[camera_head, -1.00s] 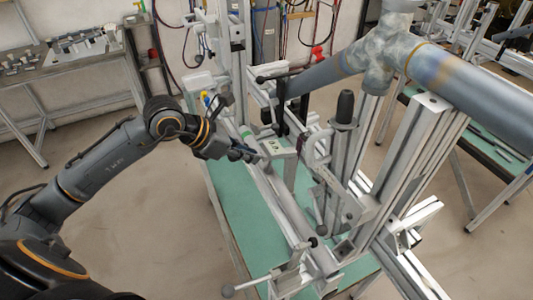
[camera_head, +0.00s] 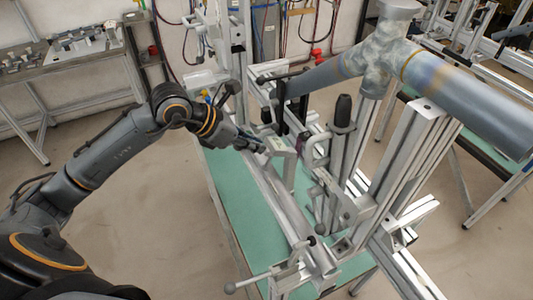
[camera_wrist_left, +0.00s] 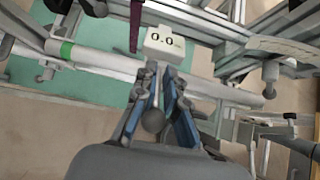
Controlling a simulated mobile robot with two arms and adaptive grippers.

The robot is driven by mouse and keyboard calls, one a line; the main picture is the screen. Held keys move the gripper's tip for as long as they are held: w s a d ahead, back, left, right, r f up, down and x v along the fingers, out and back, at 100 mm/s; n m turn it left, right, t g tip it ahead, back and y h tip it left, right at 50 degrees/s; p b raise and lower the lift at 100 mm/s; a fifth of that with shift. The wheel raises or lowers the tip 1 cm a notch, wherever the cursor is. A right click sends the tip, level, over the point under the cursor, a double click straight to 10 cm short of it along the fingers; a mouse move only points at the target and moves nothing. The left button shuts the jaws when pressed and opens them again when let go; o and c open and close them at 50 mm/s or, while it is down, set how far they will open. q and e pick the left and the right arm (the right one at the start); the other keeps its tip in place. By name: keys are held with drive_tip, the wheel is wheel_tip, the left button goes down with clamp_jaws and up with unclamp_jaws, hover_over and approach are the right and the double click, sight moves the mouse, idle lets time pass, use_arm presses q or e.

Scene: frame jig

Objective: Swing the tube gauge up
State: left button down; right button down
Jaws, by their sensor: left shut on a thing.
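The tube gauge (camera_head: 280,147) is a light grey block on the jig. In the left wrist view its white head (camera_wrist_left: 163,44) has a display reading 0.0. In the head view it stands tilted up above a long grey tube (camera_head: 290,210). My left gripper (camera_head: 256,144) reaches it from the left. In the left wrist view the blue fingers of this gripper (camera_wrist_left: 156,98) are shut around the gauge's handle, with a dark ball knob (camera_wrist_left: 153,121) between them. The fingers partly hide the handle. My right gripper is in neither view.
Upright aluminium posts (camera_head: 410,155) and a dark-topped clamp (camera_head: 342,122) stand close on the right. A large grey pipe (camera_head: 455,85) crosses above. A ball-ended clamp lever (camera_head: 245,283) sits at the near end. Open floor lies left of the green table (camera_head: 228,195).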

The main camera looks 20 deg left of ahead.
sight(275, 143)
use_arm(q)
drive_tip(key=shift+w+r, duration=0.1)
drive_tip(key=shift+r, duration=0.15)
drive_tip(key=shift+w+d+r+p, duration=0.2)
drive_tip(key=shift+w+r+p, duration=0.05)
drive_tip(key=shift+r+p, duration=0.2)
drive_tip(key=shift+w+d+r, duration=0.2)
drive_tip(key=shift+w+d, duration=0.1)
drive_tip(key=shift+d, duration=0.05)
drive_tip(key=shift+w+d+r+p, duration=0.35)
drive_tip(key=shift+w+r+p, duration=0.1)
drive_tip(key=shift+r+p, duration=0.2)
drive_tip(key=shift+w+d+r, duration=0.1)
drive_tip(key=shift+w+d, duration=0.1)
drive_tip(key=shift+w, duration=0.05)
drive_tip(key=shift+w+d+r+p, duration=0.4)
drive_tip(key=shift+w+p, duration=0.05)
drive_tip(key=shift+w+d+r, duration=0.1)
drive_tip(key=shift+w+d, duration=0.2)
drive_tip(key=shift+w, duration=0.05)
